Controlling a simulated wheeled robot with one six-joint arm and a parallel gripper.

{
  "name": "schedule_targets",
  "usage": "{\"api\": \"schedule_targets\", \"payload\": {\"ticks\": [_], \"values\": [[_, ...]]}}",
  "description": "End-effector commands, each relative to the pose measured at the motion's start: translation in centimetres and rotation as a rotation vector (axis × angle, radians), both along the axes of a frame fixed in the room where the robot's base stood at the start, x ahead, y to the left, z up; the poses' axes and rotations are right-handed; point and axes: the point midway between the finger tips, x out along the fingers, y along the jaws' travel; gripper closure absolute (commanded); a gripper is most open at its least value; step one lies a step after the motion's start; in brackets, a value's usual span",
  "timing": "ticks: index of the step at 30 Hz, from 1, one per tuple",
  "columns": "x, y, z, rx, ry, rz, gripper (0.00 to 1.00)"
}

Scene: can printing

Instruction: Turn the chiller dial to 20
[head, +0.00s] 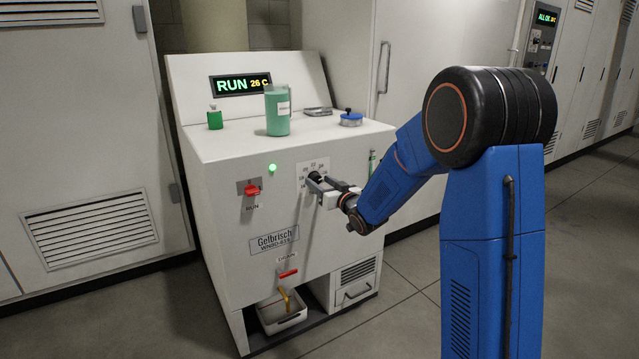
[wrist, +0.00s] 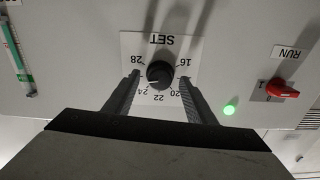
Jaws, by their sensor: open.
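The chiller dial (head: 316,176) is a black knob on a white scale plate on the front of the white chiller cabinet. In the wrist view the dial (wrist: 160,74) appears upside down under the word SET, with 28, 24, 22, 20 and 16 readable. A pale mark on the knob seems to point toward the 24–26 side. My gripper (head: 324,188) is at the panel; in the wrist view its fingers (wrist: 160,79) are open on either side of the knob, with visible gaps. They hide parts of the scale. The chiller display (head: 240,84) reads RUN 26 C.
A red RUN switch (head: 252,190) and a lit green lamp (head: 272,168) are left of the dial. A green jug (head: 278,110), a green bottle (head: 214,117) and a blue-lidded dish (head: 351,119) stand on top. A drain tray (head: 282,314) sits below.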

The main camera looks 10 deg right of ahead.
Motion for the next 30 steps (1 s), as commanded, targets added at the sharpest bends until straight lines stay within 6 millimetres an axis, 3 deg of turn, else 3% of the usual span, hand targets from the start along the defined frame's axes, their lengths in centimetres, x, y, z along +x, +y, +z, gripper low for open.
{"api": "schedule_targets", "payload": {"ticks": [13, 18, 19, 30], "values": [[0.99, 0.32, -0.01, 0.000, 0.000, 0.000, 0.50], [0.98, 0.32, -0.01, 0.000, 0.000, 0.000, 0.88], [0.98, 0.32, -0.01, 0.000, 0.000, 0.000, 0.91], [0.96, 0.31, -0.01, -0.049, -0.016, 0.000, 0.91]]}}
